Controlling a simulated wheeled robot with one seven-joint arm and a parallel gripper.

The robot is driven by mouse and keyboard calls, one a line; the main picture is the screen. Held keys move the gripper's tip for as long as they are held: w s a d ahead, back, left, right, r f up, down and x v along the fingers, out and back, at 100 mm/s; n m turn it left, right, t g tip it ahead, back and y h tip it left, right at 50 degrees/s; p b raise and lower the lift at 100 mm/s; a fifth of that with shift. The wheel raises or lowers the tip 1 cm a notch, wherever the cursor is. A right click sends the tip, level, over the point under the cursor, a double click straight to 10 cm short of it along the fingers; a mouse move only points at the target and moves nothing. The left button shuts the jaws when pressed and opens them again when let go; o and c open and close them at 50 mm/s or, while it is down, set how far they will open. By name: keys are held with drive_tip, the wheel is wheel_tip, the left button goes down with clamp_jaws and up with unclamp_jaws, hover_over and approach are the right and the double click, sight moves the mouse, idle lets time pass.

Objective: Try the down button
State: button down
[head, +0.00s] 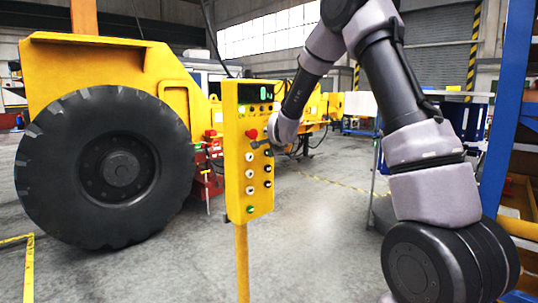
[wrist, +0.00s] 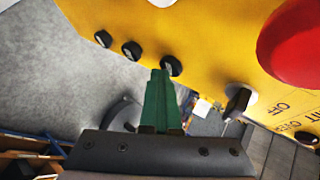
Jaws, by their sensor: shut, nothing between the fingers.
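A yellow control box (head: 248,185) stands on a yellow post in the head view. It has a column of white buttons (head: 249,156), a column of black buttons (head: 267,184) and a red button (head: 251,134) above. I cannot read which button is down. My gripper (head: 258,145) is at the front of the box, below the red button. In the wrist view its green fingers (wrist: 160,73) are shut and empty, with their tips at a black button (wrist: 171,66). I cannot tell whether they touch it. Two more black buttons (wrist: 131,50) lie in a row to the left.
In the wrist view a large red button (wrist: 290,42) and a black selector knob (wrist: 238,101) are right of my fingers. A lit display (head: 256,92) tops the box. A yellow machine with a big black tyre (head: 105,170) stands left. The grey floor (head: 320,235) in front is clear.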

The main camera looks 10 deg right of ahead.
idle(0.4)
drive_tip(key=shift+s+d, duration=0.45)
drive_tip(key=shift+s, duration=0.2)
drive_tip(key=shift+s+d, duration=0.75)
drive_tip(key=shift+s, duration=0.3)
drive_tip(key=shift+s+d, duration=0.75)
drive_tip(key=shift+s, duration=0.25)
idle(1.4)
